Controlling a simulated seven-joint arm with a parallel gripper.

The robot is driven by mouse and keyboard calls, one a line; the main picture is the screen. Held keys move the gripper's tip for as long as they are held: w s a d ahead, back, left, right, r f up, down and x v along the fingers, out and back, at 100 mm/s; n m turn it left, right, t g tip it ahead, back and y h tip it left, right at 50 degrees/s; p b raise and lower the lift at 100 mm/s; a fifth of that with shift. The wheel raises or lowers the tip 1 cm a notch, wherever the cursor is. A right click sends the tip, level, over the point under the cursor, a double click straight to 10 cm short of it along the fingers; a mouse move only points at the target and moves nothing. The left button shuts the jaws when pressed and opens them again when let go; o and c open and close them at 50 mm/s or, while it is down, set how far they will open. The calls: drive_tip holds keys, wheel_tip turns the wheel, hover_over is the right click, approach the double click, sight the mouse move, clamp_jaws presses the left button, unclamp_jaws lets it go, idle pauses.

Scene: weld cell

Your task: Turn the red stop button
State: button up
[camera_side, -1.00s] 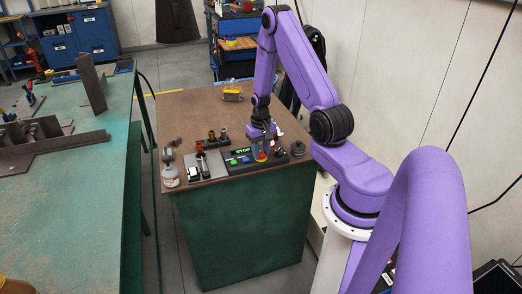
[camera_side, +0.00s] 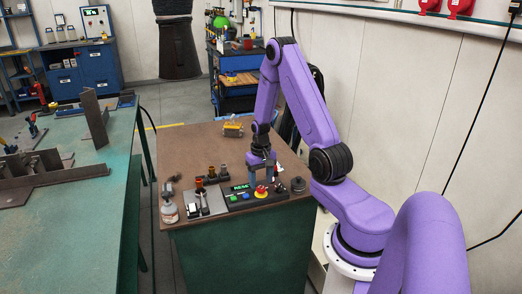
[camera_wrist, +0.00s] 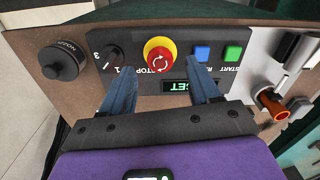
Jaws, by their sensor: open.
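The red stop button (camera_wrist: 160,55) is a round red mushroom head with white turn arrows on a yellow ring. It sits on the dark control panel (camera_wrist: 140,78), and shows in the side view too (camera_side: 261,190). My gripper (camera_wrist: 160,72) is open and empty. In the wrist view its two blue-grey fingers stand apart, one on either side of the button's near edge. In the side view my gripper (camera_side: 262,180) is just above and behind the button, apart from it. A green-lit display (camera_wrist: 187,86) appears to read RESET, partly covered by a finger.
A blue button (camera_wrist: 202,53), a green button (camera_wrist: 233,53) and a black selector knob (camera_wrist: 109,55) share the panel. A dark round knob (camera_wrist: 62,61) stands beside it. Fittings and a bottle (camera_side: 169,208) are left on the brown bench top (camera_side: 195,138). The bench's back is mostly clear.

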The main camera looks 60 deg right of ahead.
wheel_tip(320, 180, up, 14)
idle(0.5)
drive_tip(key=s+a+r+n, duration=0.15)
drive_tip(key=a+n, duration=0.25)
drive_tip(key=a, duration=0.6)
drive_tip(key=a+r+n, duration=0.2)
drive_tip(key=a+n, duration=0.3)
drive_tip(key=a, duration=0.5)
drive_tip(key=s+a+r+n, duration=0.1)
drive_tip(key=s+a+n, duration=0.4)
drive_tip(key=s, duration=0.4)
drive_tip(key=s+a+n, duration=0.5)
drive_tip(key=s+a, duration=0.1)
drive_tip(key=s, duration=0.3)
drive_tip(key=shift+s+r+n, duration=0.4)
